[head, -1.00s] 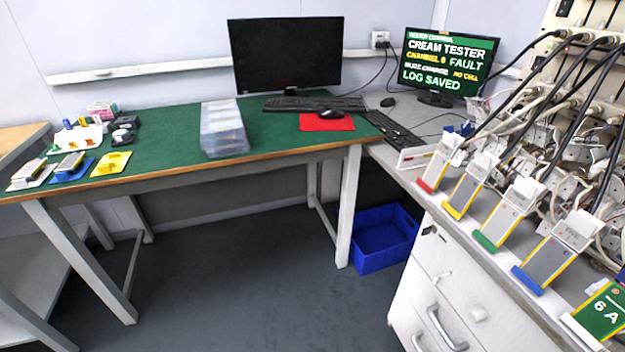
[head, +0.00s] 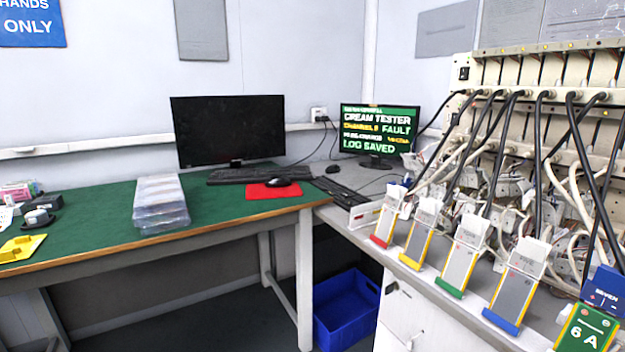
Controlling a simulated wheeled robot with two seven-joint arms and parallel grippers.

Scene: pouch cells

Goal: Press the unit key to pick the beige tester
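The beige tester (head: 500,105) stands at the right on the grey bench, with black and pale cables running down from its front. The monitor (head: 379,130) beside it reads "CREAM TESTER", a "FAULT" line and "LOG SAVED"; other lines are too small to read surely. A keyboard (head: 335,187) lies in front of that monitor. I cannot make out a unit key in this view. Several cell holders (head: 461,258) with red, yellow, green and blue ends line the bench front. Neither of my grippers is in view.
A green sign marked "6 A" (head: 586,331) and a blue "SEVEN" block (head: 604,289) stand at the lower right. The green-topped table (head: 95,225) bears a stack of clear boxes (head: 160,204), a dark monitor (head: 228,130) and a red mat (head: 268,190). A blue bin (head: 345,308) is on the floor.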

